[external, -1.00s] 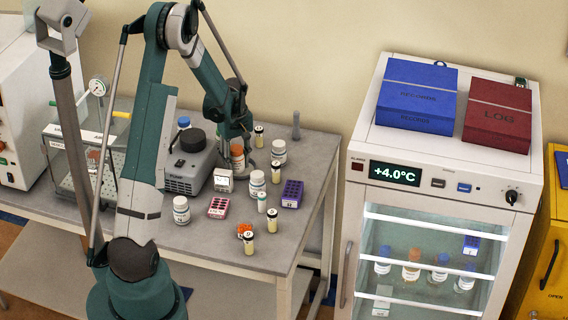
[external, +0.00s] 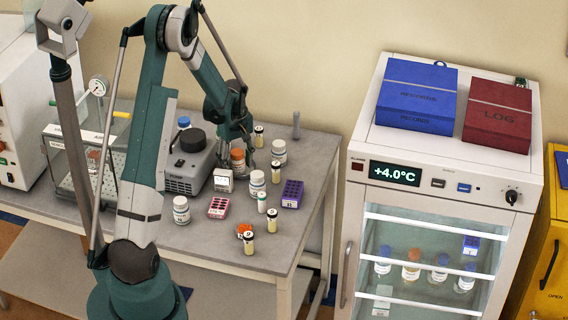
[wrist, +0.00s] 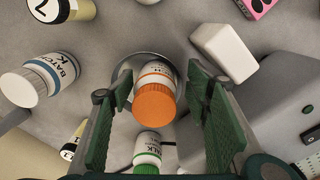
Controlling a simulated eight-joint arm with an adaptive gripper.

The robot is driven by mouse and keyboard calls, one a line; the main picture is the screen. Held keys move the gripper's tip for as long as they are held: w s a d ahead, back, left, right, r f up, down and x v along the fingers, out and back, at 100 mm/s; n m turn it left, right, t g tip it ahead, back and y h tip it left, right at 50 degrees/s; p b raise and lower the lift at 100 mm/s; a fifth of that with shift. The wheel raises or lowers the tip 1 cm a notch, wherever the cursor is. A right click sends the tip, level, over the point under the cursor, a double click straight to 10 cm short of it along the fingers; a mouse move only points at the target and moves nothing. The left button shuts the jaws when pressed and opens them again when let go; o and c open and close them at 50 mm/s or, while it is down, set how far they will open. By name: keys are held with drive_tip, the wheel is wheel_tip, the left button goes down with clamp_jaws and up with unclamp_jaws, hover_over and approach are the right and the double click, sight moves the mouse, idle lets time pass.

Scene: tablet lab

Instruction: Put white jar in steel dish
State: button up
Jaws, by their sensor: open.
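Several white jars with white caps stand on the grey table: one at the back right (external: 279,152), one mid-table (external: 257,184), one front left (external: 181,210). In the wrist view, a white jar labelled BATCH K (wrist: 40,80) is left of my gripper. The round steel dish (wrist: 140,59) shows there partly, under or behind an orange-capped jar (wrist: 156,102); I cannot tell whether that jar stands inside it. My gripper (wrist: 158,108) is open, its green fingers either side of the orange-capped jar. In the external view my gripper (external: 240,142) partly hides this jar (external: 237,160).
A green-capped jar (wrist: 147,152) is close beyond the orange cap. A pump (external: 187,165) and white box (external: 223,181) stand left of my gripper. The fridge (external: 440,210) stands right of the table.

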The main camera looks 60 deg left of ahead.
drive_tip(key=shift+r, duration=0.15)
drive_tip(key=shift+r+p, duration=0.3)
drive_tip(key=shift+p, duration=0.2)
drive_tip(key=shift+r+b, duration=0.45)
drive_tip(key=shift+r, duration=5.45)
